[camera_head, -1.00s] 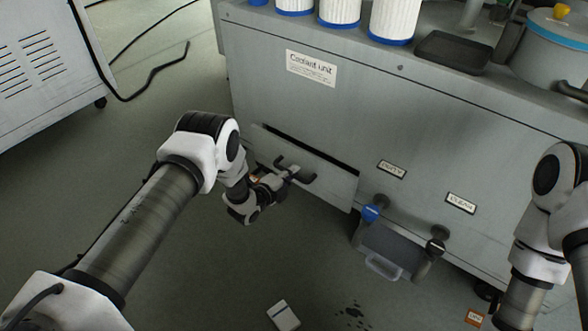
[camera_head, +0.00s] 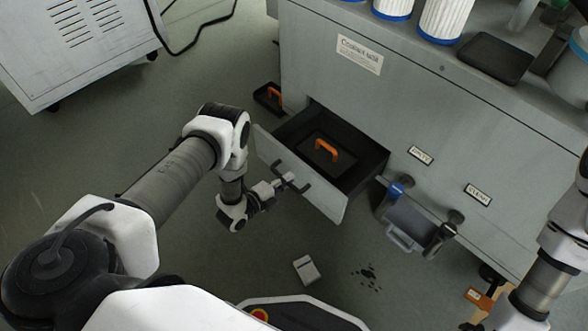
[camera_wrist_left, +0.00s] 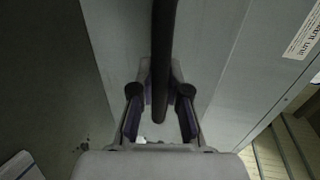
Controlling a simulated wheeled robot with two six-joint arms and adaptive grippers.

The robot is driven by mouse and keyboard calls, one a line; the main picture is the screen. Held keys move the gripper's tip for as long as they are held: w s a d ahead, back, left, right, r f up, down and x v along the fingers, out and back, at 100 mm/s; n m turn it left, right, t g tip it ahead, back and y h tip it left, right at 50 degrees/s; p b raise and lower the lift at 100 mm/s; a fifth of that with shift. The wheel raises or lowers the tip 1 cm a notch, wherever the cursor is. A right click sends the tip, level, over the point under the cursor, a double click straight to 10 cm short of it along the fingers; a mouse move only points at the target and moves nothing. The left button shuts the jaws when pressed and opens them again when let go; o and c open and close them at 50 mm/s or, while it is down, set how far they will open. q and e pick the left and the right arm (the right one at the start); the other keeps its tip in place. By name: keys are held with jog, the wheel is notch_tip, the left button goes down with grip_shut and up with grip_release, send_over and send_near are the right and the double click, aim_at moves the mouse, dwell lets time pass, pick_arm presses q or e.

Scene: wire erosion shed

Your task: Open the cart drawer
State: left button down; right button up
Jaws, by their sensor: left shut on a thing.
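The cart drawer (camera_head: 323,197) stands pulled out from the front of the grey coolant unit, its dark inside showing. A dark bar handle (camera_head: 299,187) is on its front panel. My left gripper (camera_head: 281,184) is shut on this handle. In the left wrist view the handle (camera_wrist_left: 163,50) runs as a dark bar between the fingers of my left gripper (camera_wrist_left: 160,105). Inside the drawer lies a dark item with an orange handle (camera_head: 326,150). My right arm enters at the right edge; its gripper is out of view.
The coolant unit (camera_head: 330,80) carries white filters and a black tray (camera_head: 495,58) on top. A hanging grey container (camera_head: 408,222) sits right of the drawer. A small white box (camera_head: 306,269) lies on the floor near dark spots. A grey cabinet (camera_head: 75,45) stands at the left.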

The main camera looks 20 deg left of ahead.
pick_arm(q)
jog(key=shift+s, duration=0.2)
jog(key=c, duration=1.1)
grip_release()
jog(key=shift+c, duration=0.2)
jog(key=shift+a, duration=0.1)
jog(key=v, duration=1.2)
